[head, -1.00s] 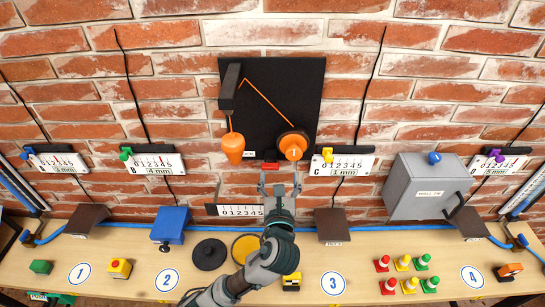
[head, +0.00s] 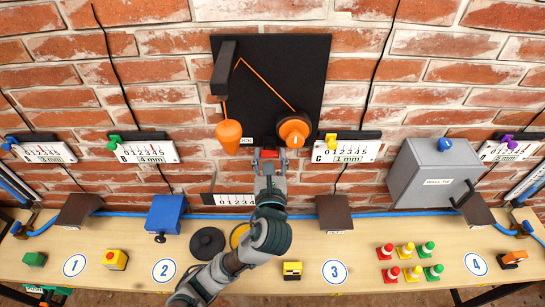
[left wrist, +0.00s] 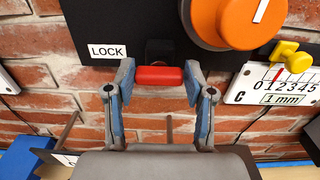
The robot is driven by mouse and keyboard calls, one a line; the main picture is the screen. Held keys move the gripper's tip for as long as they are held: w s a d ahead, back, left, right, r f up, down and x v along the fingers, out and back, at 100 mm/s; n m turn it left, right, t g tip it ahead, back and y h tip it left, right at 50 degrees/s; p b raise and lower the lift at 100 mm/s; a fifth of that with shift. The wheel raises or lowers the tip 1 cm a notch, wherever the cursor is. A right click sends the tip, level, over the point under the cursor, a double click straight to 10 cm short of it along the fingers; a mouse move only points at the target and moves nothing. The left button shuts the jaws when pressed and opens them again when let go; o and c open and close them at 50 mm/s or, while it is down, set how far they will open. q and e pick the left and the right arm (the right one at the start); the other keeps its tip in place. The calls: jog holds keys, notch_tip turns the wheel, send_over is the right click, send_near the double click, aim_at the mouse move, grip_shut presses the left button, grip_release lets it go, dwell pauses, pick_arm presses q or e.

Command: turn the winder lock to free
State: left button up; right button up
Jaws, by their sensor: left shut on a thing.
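The winder lock is a red handle (left wrist: 159,76) under the black board, lying level beside a white label (left wrist: 107,50) reading LOCK. My left gripper (left wrist: 160,82) is shut on this red handle, with one finger at each end. In the head view my left gripper (head: 270,165) reaches up to the board's lower edge and partly hides the handle. The orange winder knob (head: 294,130) with a white mark sits just above right. An orange cord runs from it over a black arm to an orange weight (head: 228,137). My right gripper is out of view.
The black board (head: 290,75) hangs on a brick wall. Gauge C (head: 347,152) with a yellow pointer is close on the right. A grey box (head: 432,177) stands farther right. The bench (head: 215,275) holds buttons, black and yellow discs and several small cones.

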pick_arm(q)
jog(key=shift+c, duration=0.2)
jog(key=shift+w+a+f, duration=0.1)
jog(key=shift+a+f, duration=0.05)
jog(key=shift+a, duration=0.1)
jog(key=shift+d, duration=0.25)
jog(key=shift+d+p, duration=0.1)
jog(key=shift+p, duration=0.2)
jog(key=shift+n+p, duration=0.5)
jog(key=shift+p, duration=0.05)
jog(key=n+p, duration=0.4)
jog(key=shift+a, duration=0.2)
jog(key=n+p, duration=0.3)
jog(key=n, duration=0.1)
jog(key=shift+f+n, duration=0.1)
jog(key=shift+n, duration=0.2)
jog(key=n+p, duration=0.1)
jog(key=n, duration=0.6)
jog(key=shift+a+f+n+p, duration=0.1)
jog(key=shift+f+n+p, duration=0.1)
jog(key=shift+n+p, duration=0.2)
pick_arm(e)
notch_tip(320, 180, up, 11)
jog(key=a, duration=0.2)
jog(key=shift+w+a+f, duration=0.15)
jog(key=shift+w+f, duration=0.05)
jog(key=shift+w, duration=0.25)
pick_arm(q)
jog(key=shift+n, duration=0.3)
